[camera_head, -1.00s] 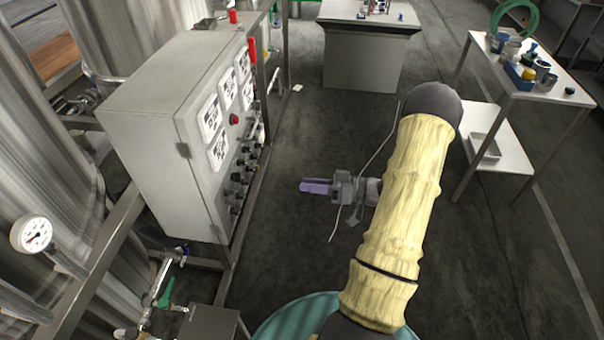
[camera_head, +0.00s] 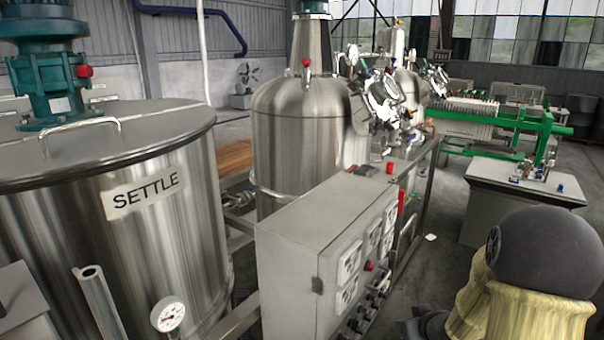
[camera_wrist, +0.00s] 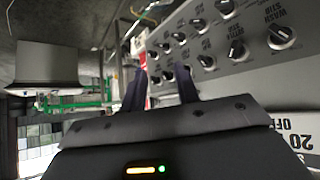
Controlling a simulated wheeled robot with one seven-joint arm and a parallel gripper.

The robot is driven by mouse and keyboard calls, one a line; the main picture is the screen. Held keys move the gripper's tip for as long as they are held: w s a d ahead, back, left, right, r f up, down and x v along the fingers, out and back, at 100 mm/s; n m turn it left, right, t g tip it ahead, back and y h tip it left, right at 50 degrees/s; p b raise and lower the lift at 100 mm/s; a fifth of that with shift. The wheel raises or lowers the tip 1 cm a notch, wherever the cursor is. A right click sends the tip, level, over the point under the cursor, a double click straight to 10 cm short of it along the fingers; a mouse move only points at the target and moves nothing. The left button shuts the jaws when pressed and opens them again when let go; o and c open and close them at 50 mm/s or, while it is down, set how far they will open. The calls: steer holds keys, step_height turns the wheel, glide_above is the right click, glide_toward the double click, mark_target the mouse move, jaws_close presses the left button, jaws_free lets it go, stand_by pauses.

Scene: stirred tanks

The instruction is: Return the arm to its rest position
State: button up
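My arm (camera_head: 520,300) shows at the lower right of the head view, with a dark round joint and a cream-coloured sleeve. My gripper is not clearly visible there. In the wrist view, the two dark fingers of my gripper (camera_wrist: 161,88) stand apart, with nothing held between them. The grey control cabinet (camera_head: 318,250) stands left of my arm in the head view. Its panel of black knobs (camera_wrist: 236,50) shows upside down beyond the fingers in the wrist view. Contact cannot be seen.
A steel tank marked SETTLE (camera_head: 95,225) stands at the left. Another steel tank (camera_head: 300,140) rises behind the cabinet. A grey bench (camera_head: 500,220) stands behind my arm. Dark floor (camera_head: 432,275) is open between cabinet and bench.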

steer(key=s+a+r+m+g, duration=0.1)
steer(key=s+a+r+g, duration=0.1)
steer(key=s+a, duration=0.3)
steer(key=s+a+r+m+g+h, duration=0.1)
steer(key=s+a+g, duration=0.3)
steer(key=s, duration=0.9)
steer(key=shift+a+r+m+p, duration=0.35)
steer(key=shift+a+r, duration=0.4)
steer(key=shift+a, duration=0.2)
steer(key=shift+w, duration=0.1)
